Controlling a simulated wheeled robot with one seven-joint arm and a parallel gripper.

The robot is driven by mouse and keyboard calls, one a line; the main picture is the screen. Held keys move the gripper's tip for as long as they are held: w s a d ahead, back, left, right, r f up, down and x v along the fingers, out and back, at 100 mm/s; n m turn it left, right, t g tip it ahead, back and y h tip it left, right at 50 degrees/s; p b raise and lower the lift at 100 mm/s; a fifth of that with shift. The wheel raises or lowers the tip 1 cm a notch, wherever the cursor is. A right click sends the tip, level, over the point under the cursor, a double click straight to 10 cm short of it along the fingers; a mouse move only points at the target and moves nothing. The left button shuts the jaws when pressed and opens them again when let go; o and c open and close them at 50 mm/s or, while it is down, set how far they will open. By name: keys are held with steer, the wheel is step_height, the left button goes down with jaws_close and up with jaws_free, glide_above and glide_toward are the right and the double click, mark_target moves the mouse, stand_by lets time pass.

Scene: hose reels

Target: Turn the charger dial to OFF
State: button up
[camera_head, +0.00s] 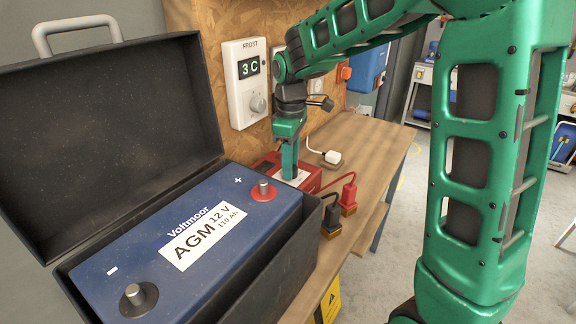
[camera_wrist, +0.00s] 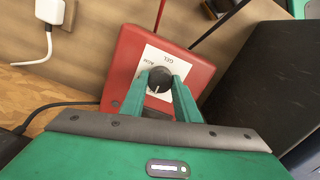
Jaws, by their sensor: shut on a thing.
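The red charger (camera_wrist: 186,58) has a white label face with a black dial (camera_wrist: 160,79). The words GEL and AGM show on the face; the lower part of the face is hidden by my gripper. My gripper (camera_wrist: 158,83) has its two green fingers on either side of the dial, shut on it. In the head view, the charger (camera_head: 312,180) stands on the bench behind the battery, and my gripper (camera_head: 289,177) points down onto it. There the dial is hidden behind the fingers.
A blue Voltmoor battery (camera_head: 210,215) sits in an open black box (camera_head: 105,115) at left. Red and black clamps (camera_head: 348,192) and a white plug (camera_head: 333,157) lie to the charger's right. A white frost thermostat (camera_head: 246,84) hangs on the wooden wall. Bare bench (camera_head: 383,150) shows further right.

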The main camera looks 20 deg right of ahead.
stand_by(0.3)
steer(key=o, duration=1.1)
steer(key=shift+c, duration=0.2)
step_height(320, 180, up, 11)
steer(key=shift+f, duration=0.15)
